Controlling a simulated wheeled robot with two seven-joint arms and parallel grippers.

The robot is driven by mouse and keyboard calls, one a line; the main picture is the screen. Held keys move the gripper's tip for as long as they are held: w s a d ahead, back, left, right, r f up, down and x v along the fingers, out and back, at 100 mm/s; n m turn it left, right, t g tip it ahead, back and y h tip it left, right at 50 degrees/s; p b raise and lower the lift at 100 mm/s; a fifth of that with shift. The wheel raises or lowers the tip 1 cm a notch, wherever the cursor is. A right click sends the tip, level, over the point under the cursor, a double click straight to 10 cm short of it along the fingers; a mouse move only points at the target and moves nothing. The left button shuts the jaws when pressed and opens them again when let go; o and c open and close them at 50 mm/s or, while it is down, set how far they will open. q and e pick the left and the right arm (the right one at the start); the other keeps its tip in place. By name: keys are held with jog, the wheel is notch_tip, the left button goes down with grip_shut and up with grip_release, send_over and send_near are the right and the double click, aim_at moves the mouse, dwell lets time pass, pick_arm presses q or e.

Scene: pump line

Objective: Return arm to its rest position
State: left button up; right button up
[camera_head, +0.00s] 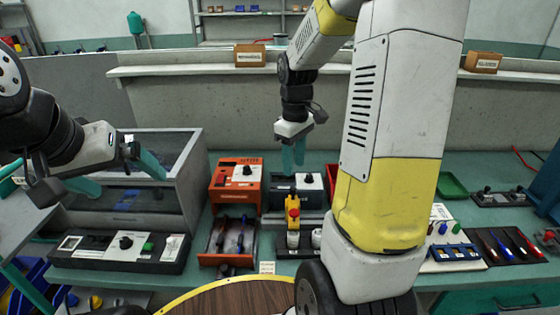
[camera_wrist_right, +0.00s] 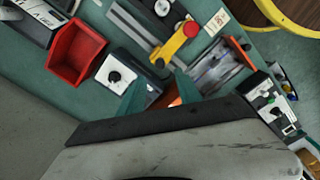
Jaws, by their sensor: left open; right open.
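My right gripper (camera_head: 293,156) hangs with its teal fingers pointing down, above and behind the dark control box (camera_head: 283,185) on the bench. Its fingers also show in the right wrist view (camera_wrist_right: 160,95), apart with nothing between them. My left gripper (camera_head: 118,180) is at the left, in front of the glass-sided cabinet (camera_head: 150,165). Its teal fingers are spread wide and empty. My right arm crosses the middle of the head view and hides part of the bench.
An orange unit (camera_head: 235,183) and a yellow fixture with a red button (camera_head: 293,211) stand mid-bench. A red bin (camera_wrist_right: 75,52) sits beside a white-faced box. A screwdriver mat (camera_head: 505,245) lies at the right. A low wall with a ledge (camera_head: 190,71) runs behind.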

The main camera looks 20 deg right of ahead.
jog(key=s+a+r+m+t+y, duration=0.1)
jog(key=s+a+r+m+t, duration=0.2)
jog(key=s+r, duration=0.3)
jog(key=s+a+r+m+t+y, duration=0.1)
jog(key=s+a+r+m+t, duration=0.2)
jog(key=s+r, duration=0.3)
jog(key=s+a+m, duration=0.1)
jog(key=s, duration=0.2)
jog(key=shift+s+r, duration=0.35)
jog(key=shift+s, duration=0.05)
jog(key=shift+a, duration=0.1)
